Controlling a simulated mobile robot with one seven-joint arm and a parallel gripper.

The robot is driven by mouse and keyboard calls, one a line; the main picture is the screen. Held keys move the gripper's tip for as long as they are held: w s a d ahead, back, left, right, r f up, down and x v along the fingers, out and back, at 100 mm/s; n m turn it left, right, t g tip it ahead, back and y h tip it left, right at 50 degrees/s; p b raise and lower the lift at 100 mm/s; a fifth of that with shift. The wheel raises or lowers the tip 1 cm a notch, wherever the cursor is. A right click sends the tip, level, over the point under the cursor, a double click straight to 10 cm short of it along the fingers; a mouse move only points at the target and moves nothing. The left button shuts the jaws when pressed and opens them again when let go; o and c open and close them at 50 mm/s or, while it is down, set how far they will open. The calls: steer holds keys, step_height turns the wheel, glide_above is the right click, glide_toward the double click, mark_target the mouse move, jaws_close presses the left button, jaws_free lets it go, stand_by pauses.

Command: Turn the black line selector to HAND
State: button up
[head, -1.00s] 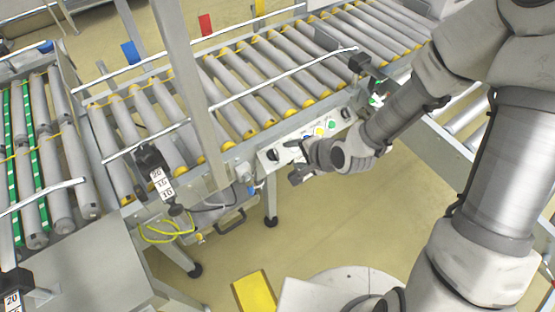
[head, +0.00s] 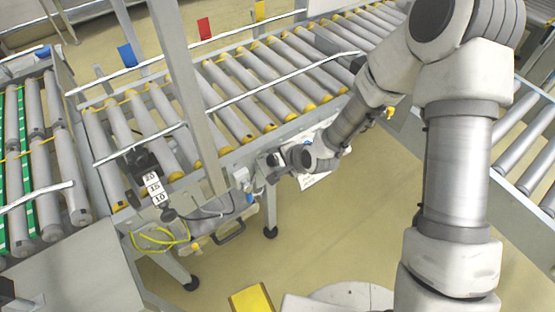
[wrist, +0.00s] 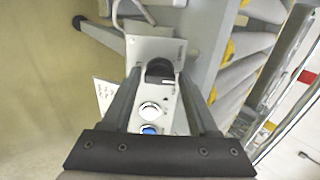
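The light grey control panel (wrist: 160,48) runs away from my gripper in the wrist view. The black line selector (wrist: 158,68) shows as a dark rounded knob near the far end of the panel. My gripper (wrist: 160,74) is open, with one finger on each side of the selector. I cannot tell whether the fingers touch it, and its pointer setting cannot be read. In the head view my gripper (head: 270,167) is at the left end of the panel, and my wrist hides most of the panel.
A white button (wrist: 148,110) and a blue button (wrist: 149,130) sit on the panel between my fingers, nearer the camera. A white label sheet (head: 312,181) hangs below the panel. The roller conveyor (head: 240,100) lies behind it. A grey post (head: 185,95) stands to the left.

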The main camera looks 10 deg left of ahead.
jaws_close()
steer(key=shift+n, duration=0.3)
steer(key=n+b, duration=0.1)
steer(key=n, duration=0.3)
steer(key=shift+f, duration=0.1)
steer(key=shift+n+b, duration=0.95)
steer(key=shift+n, duration=1.25)
steer(key=shift+o, duration=0.2)
jaws_free()
